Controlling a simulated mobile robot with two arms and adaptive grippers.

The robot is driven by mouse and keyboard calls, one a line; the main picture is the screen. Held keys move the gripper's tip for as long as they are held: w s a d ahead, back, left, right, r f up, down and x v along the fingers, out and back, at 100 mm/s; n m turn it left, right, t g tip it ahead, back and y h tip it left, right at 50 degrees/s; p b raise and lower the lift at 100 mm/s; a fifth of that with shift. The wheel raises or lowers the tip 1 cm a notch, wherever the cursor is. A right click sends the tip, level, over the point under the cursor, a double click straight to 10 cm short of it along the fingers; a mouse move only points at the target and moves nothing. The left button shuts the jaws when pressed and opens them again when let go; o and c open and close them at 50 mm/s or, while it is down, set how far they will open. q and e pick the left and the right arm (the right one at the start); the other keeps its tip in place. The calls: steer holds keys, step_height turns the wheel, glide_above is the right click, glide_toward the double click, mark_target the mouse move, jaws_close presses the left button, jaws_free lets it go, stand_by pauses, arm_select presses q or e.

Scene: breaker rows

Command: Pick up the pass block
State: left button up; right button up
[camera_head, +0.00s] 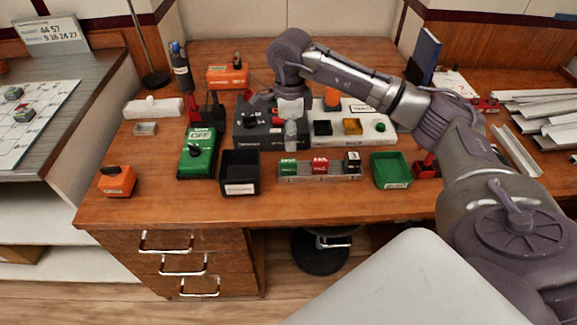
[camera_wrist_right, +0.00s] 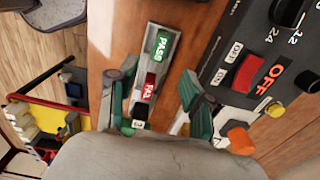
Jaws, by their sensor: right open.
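The green pass block (camera_head: 288,167) stands at the left end of a grey metal rail (camera_head: 332,179) near the table's front. In the right wrist view the pass block (camera_wrist_right: 163,43) shows its PASS label at the rail's far end. A red fail block (camera_head: 320,165) and a black block marked 3 (camera_head: 352,162) stand on the same rail. My right gripper (camera_head: 291,144) points down above and just behind the pass block, apart from it. In the wrist view its two fingers (camera_wrist_right: 155,92) are spread and empty. My left gripper is not in view.
A black bin (camera_head: 240,189) stands left of the rail and a green bin (camera_head: 391,170) right of it. A dark switch box (camera_head: 255,141) lies behind the rail. A green OFF box (camera_head: 198,160) sits farther left. The front strip of table is clear.

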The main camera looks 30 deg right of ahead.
mark_target(289, 160)
step_height(289, 160, down, 10)
steer(key=shift+a+r+p, duration=0.1)
steer(key=shift+a+p, duration=0.05)
steer(key=shift+p, duration=0.4)
jaws_close()
